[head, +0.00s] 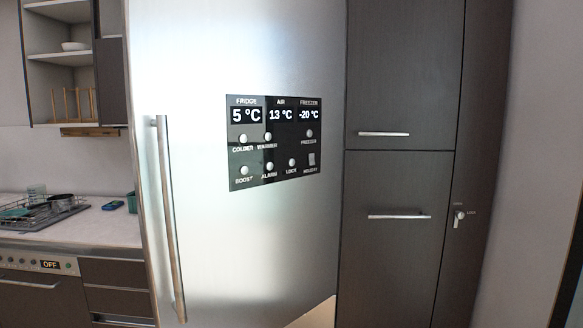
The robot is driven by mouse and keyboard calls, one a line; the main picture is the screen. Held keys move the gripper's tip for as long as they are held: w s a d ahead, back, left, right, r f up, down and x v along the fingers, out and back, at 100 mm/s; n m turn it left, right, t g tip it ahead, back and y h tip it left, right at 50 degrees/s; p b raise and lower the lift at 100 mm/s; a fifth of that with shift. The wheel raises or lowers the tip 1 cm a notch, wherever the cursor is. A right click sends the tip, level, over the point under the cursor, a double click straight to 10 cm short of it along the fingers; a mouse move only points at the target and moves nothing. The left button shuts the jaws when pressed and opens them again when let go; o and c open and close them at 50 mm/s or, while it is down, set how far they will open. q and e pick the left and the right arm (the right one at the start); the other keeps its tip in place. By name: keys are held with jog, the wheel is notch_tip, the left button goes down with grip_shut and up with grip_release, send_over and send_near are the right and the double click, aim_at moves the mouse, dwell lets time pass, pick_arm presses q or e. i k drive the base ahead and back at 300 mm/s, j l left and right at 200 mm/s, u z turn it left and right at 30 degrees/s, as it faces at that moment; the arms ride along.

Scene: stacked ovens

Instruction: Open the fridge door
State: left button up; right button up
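The fridge door (255,240) is a large brushed-steel panel filling the middle of the head view, and it looks shut. Its handle (168,215) is a long vertical steel bar along the door's left side. A dark control panel (274,143) with temperature readouts and round buttons is set in the upper middle of the door. Neither of my grippers is in view. The lower end of the door is cut off by the bottom of the picture.
Dark cabinets (405,70) with horizontal handles stand flush to the right of the fridge. To the left is a counter (95,226) with a dish rack (40,212), above an oven front (40,290) and drawers. Open shelves (60,50) hang above.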

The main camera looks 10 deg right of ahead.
aim_at(223, 247)
jog(key=i+j+z, duration=0.1)
jog(key=z, duration=0.3)
jog(key=j+z, duration=0.3)
jog(key=z, duration=0.15)
jog(key=i+j+z, duration=0.1)
jog(key=j+z, duration=0.15)
jog(key=z, duration=0.15)
jog(key=j+z, duration=0.2)
jog(key=z, duration=0.2)
jog(key=j+z, duration=0.15)
jog(key=j, duration=0.25)
jog(key=k+j+z, duration=0.1)
jog(key=j, duration=0.35)
jog(key=k+j+z, duration=0.15)
jog(key=j, duration=0.25)
jog(key=j+z, duration=0.1)
jog(key=j, duration=0.3)
jog(key=k+j+z, duration=0.15)
jog(key=j, duration=0.25)
jog(key=k+j+z, duration=0.15)
jog(key=j, duration=0.25)
